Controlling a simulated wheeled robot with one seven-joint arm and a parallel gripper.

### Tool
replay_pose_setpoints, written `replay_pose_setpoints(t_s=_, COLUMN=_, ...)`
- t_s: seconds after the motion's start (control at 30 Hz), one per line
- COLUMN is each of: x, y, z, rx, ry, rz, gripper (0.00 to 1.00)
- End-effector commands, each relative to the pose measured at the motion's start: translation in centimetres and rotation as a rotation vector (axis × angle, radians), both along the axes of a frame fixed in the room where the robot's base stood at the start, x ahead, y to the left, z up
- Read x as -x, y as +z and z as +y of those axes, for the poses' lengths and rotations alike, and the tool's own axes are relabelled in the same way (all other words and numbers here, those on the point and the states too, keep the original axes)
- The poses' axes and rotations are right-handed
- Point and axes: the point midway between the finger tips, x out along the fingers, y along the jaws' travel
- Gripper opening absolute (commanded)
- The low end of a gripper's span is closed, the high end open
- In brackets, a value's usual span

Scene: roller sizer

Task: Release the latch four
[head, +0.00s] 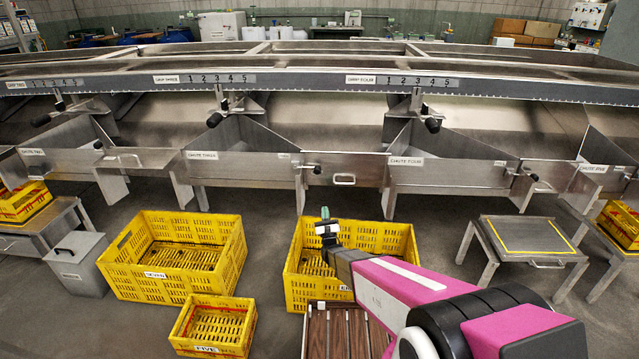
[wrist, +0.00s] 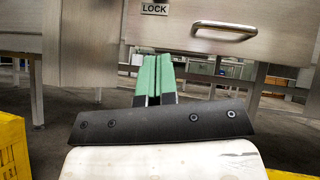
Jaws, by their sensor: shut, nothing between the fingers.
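My gripper (head: 325,213) is in front of the panel between chute three (head: 243,168) and chute four (head: 450,174), below a bar handle (head: 344,180). In the wrist view my gripper's green fingers (wrist: 153,78) are together and empty. They point toward the gap under a metal front. Small dark-knobbed latches show at the right end of chute three (head: 311,169) and of chute four (head: 528,175). No latch number is readable.
Yellow crates (head: 240,235) stand below the chutes, one (head: 410,240) under my arm. A small crate (head: 247,335) and slatted surface (head: 345,320) are nearer. A low table (head: 530,235) stands right. Gate levers (head: 432,125) hang above. Chute legs (head: 389,204) flank my gripper.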

Motion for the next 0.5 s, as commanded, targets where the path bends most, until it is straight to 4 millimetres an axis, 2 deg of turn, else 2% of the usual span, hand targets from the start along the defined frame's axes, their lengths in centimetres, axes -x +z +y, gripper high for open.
replay_pose_setpoints(t_s=0.27, x=-0.2, y=0.2, z=0.0, rx=0.001, ry=-0.002, rz=0.001, gripper=0.0)
replay_pose_setpoints(t_s=0.5, x=-2.4, y=2.3, z=0.5, rx=0.002, ry=-0.002, rz=0.0, gripper=0.0)
